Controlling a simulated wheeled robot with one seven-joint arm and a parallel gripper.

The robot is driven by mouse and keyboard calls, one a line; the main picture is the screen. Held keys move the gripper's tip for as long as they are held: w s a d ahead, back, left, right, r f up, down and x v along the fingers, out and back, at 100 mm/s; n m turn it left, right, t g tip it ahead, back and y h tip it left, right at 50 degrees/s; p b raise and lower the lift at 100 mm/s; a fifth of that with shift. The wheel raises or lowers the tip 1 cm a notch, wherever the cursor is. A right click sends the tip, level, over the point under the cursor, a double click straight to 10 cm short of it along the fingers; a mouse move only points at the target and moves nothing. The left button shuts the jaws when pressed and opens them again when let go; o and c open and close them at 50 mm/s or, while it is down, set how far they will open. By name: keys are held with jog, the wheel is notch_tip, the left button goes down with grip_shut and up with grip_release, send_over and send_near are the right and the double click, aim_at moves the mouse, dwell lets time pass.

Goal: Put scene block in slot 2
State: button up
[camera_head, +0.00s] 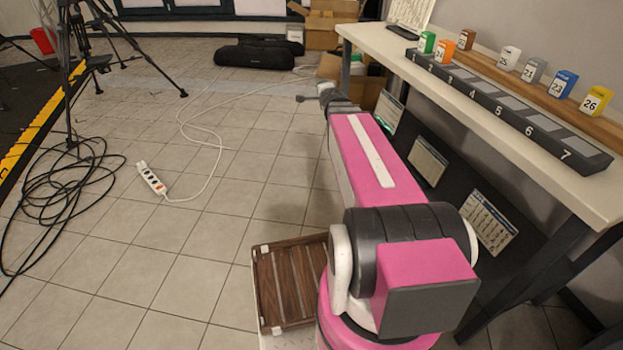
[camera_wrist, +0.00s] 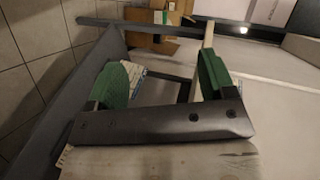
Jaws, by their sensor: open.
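Numbered blocks stand along the table at the right in the head view; which one is the scene block I cannot tell. A green block (camera_head: 427,42) and an orange block (camera_head: 444,51) appear to stand on the far end of the black slot strip (camera_head: 590,158), near its low numbers. Brown (camera_head: 466,40), white (camera_head: 509,58), grey (camera_head: 533,70), blue (camera_head: 562,84) and yellow (camera_head: 595,101) blocks stand on the wooden ledge behind. My gripper (camera_head: 327,92) is left of the table's far end. In the wrist view, its green-padded fingers (camera_wrist: 165,76) are apart, with nothing held.
The white table (camera_head: 480,115) has a bare front strip. A sign (camera_head: 411,14) stands at its far end. Cardboard boxes (camera_head: 325,22) are beyond my gripper. A brown slatted tray (camera_head: 290,283) lies beside my base. Cables, a power strip (camera_head: 151,178) and a tripod (camera_head: 66,70) are left.

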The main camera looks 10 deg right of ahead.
jog(key=s+a+f+n+g+y, duration=0.3)
jog(key=s+a+f+n+g, duration=0.3)
jog(key=f, duration=0.3)
jog(key=s+a+f+n+g+h, duration=0.1)
jog(key=s+f+n+g, duration=0.3)
jog(key=s, duration=0.5)
jog(key=s+a+f+n+g+h, duration=0.1)
jog(key=s+a+f+n+g, duration=0.2)
jog(key=s+f+n, duration=0.3)
jog(key=s+g, duration=0.1)
jog(key=s, duration=0.2)
jog(key=shift+f+n+g, duration=0.3)
jog(key=shift+f, duration=0.1)
